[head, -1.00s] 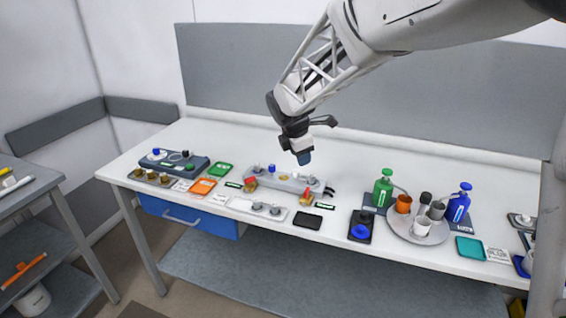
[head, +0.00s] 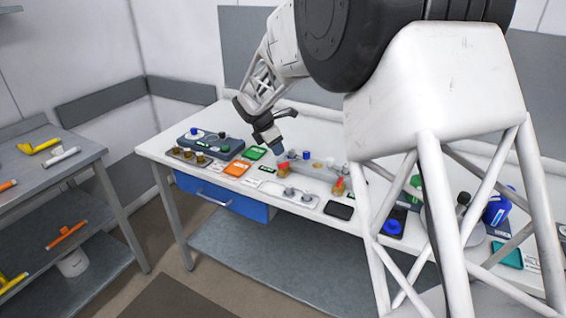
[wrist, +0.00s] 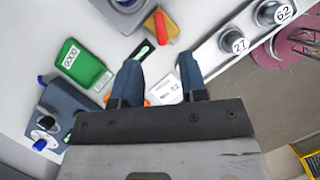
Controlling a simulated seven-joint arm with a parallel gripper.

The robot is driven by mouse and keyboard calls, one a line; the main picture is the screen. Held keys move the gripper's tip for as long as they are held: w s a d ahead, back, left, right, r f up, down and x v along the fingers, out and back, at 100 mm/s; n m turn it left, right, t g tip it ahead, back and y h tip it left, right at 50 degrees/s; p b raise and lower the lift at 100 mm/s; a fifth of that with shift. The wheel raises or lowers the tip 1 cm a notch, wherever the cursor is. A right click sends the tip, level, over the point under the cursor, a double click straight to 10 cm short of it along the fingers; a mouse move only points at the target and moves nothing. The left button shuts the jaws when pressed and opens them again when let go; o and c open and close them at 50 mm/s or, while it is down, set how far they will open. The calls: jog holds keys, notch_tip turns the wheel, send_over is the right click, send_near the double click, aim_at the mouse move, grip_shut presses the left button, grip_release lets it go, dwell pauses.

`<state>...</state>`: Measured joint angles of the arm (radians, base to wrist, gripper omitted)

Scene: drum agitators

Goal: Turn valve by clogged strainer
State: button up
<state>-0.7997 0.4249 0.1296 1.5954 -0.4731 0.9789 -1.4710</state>
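My gripper (head: 280,153) is above the table, near the left end of a pale fixture (head: 317,168). In the wrist view its two dark blue fingers (wrist: 160,75) are apart with nothing gripped between them. An amber part with red on it (head: 284,170) is at the fixture's left end, just below my gripper; the wrist view shows a red handle and yellow part (wrist: 161,27) ahead of the fingertips. A second red-topped amber part (head: 338,187) is at the right end. I cannot tell which strainer is clogged.
A strip with numbered knobs (wrist: 238,44) lies in front of the fixture. A green tray (wrist: 80,62), an orange tray (head: 237,168) and a dark block with knobs (head: 210,142) lie left. A black tray (head: 340,211) and blue-topped item (head: 393,226) lie right. My own body hides much of the right side.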

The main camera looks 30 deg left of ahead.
aim_at(284, 163)
jog(key=shift+w+f, duration=0.1)
jog(key=shift+f, duration=0.05)
jog(key=shift+x, duration=3.75)
jog(key=shift+c, duration=0.3)
grip_shut()
